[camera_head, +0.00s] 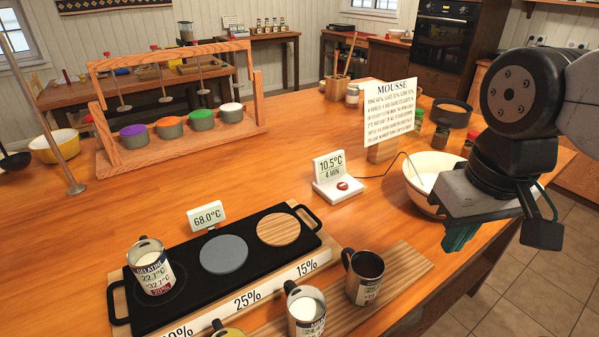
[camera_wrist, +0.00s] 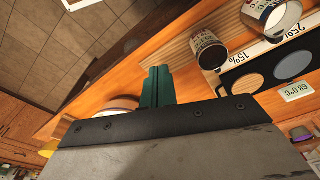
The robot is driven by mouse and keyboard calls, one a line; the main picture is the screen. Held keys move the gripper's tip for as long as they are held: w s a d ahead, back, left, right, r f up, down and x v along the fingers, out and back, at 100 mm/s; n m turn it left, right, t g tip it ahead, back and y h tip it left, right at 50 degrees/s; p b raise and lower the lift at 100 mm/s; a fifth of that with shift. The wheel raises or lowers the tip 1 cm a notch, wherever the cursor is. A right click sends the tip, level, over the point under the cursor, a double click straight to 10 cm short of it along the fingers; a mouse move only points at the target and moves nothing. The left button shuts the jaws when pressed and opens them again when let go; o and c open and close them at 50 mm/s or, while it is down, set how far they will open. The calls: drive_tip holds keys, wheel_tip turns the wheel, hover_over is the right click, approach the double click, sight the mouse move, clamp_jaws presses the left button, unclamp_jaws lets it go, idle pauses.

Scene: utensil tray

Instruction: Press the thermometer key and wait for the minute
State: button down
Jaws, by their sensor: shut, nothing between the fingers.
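The white thermometer (camera_head: 328,172) stands on the wooden table, its display reading 10.5°C and 4 MIN. Its red key (camera_head: 343,185) is on the low base in front of the display. A thin probe lead dips toward the cream bowl (camera_head: 410,192), which my arm partly hides. My gripper (camera_head: 457,240) hangs at the right, in front of the bowl and well to the right of the key, touching nothing that I can see. Its green fingers (camera_wrist: 157,80) are shut and empty in the wrist view. I cannot make out the thermometer in the wrist view.
A MOUSSE recipe card (camera_head: 391,104) stands behind the thermometer. A black hotplate (camera_head: 190,292) with a gelatine can (camera_head: 152,272) lies front left, its display (camera_head: 206,215) reading 68.0°C. A dark mug (camera_head: 362,277) stands between hotplate and gripper. Bare table surrounds the thermometer's left side.

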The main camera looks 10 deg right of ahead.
drive_tip(key=shift+w+a, duration=0.15)
drive_tip(key=shift+w, duration=0.15)
drive_tip(key=r+n+t+y, duration=0.1)
drive_tip(key=n+t, duration=0.1)
drive_tip(key=n, duration=0.3)
hover_over(342, 184)
drive_tip(key=s+d, duration=0.1)
drive_tip(key=s, duration=0.3)
drive_tip(key=shift+w+d, duration=0.2)
drive_tip(key=x, duration=0.8)
drive_tip(key=s+x, duration=0.1)
drive_tip(key=x, duration=0.4)
drive_tip(key=shift+f, duration=0.6)
